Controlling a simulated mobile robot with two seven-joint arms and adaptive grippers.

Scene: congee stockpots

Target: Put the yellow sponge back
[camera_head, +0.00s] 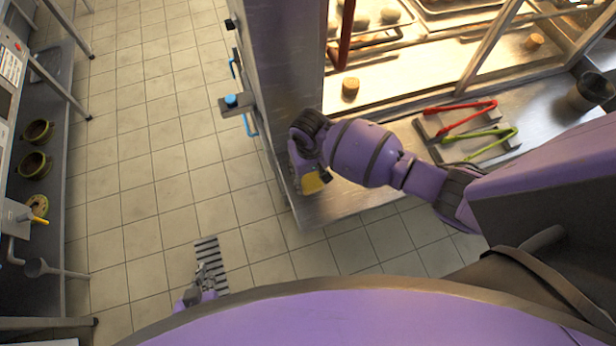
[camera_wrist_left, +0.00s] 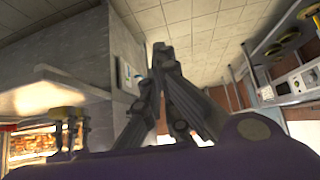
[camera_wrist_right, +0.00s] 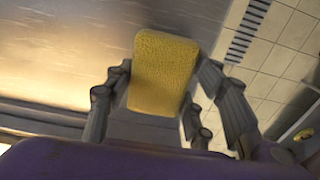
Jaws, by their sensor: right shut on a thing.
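The yellow sponge (camera_wrist_right: 163,72) is between the fingers of my right gripper (camera_wrist_right: 160,85) in the right wrist view, with a finger at each side. In the head view, the sponge (camera_head: 312,184) shows partly under my right gripper (camera_head: 308,168), above the left end of the steel counter (camera_head: 345,205). I cannot tell whether the sponge touches the counter. My left gripper (camera_head: 203,283) is low over the floor at the bottom left. In the left wrist view, its fingertips (camera_wrist_left: 164,52) are together with nothing seen between them.
Red tongs (camera_head: 460,115) and green tongs (camera_head: 480,143) lie on a tray on the counter to the right. A lit glass case (camera_head: 400,90) stands behind. A tall wall panel (camera_head: 285,60) rises beside the counter end. Open tiled floor (camera_head: 150,160) lies to the left.

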